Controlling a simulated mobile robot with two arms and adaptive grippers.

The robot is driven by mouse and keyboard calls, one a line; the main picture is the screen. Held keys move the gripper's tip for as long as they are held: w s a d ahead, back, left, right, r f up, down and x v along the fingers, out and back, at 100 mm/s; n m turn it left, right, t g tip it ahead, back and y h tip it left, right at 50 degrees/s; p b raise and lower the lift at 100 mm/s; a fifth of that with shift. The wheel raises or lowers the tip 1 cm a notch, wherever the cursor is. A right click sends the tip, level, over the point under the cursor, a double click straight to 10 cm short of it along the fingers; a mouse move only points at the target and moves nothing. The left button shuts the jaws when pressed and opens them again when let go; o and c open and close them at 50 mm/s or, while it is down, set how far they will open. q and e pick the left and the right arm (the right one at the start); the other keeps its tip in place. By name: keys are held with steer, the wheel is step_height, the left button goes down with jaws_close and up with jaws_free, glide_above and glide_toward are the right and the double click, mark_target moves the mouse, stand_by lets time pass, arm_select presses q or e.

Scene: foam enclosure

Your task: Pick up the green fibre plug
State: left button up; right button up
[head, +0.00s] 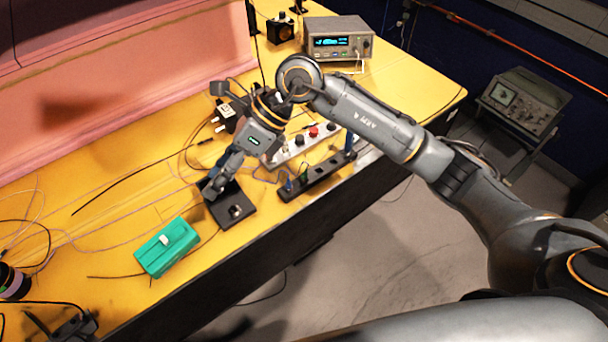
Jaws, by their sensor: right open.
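A small green piece (304,177), which looks like the green fibre plug, stands in a black slotted rail (325,174) near the table's front edge. It is too small to make out in detail. My right gripper (212,190) points down over a black plate (234,208), to the left of the rail and apart from the green piece. Its jaws are open, and I see nothing held between them. My left gripper is not in view.
A teal box (167,247) with a white knob lies left of the plate. A grey strip with knobs and a red button (314,131) sits behind the rail. Thin cables cross the yellow table (120,200). A bench instrument (338,42) stands at the back.

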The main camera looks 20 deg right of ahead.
steer(key=w+d+f+t+h, duration=0.1)
steer(key=w+d+h, duration=0.15)
steer(key=d, duration=0.25)
steer(key=w+d+f+h, duration=0.1)
steer(key=w+d+h, duration=0.15)
steer(key=d, duration=0.25)
steer(key=h+p, duration=0.3)
steer(key=h, duration=0.1)
glide_above(303, 173)
steer(key=shift+t, duration=0.4)
step_height(303, 173, down, 6)
steer(key=shift+s+f, duration=0.1)
steer(key=shift+f, duration=0.5)
step_height(303, 173, down, 4)
steer(key=p, duration=0.3)
steer(key=shift+s+d+f, duration=0.1)
steer(key=shift+f, duration=0.4)
jaws_close()
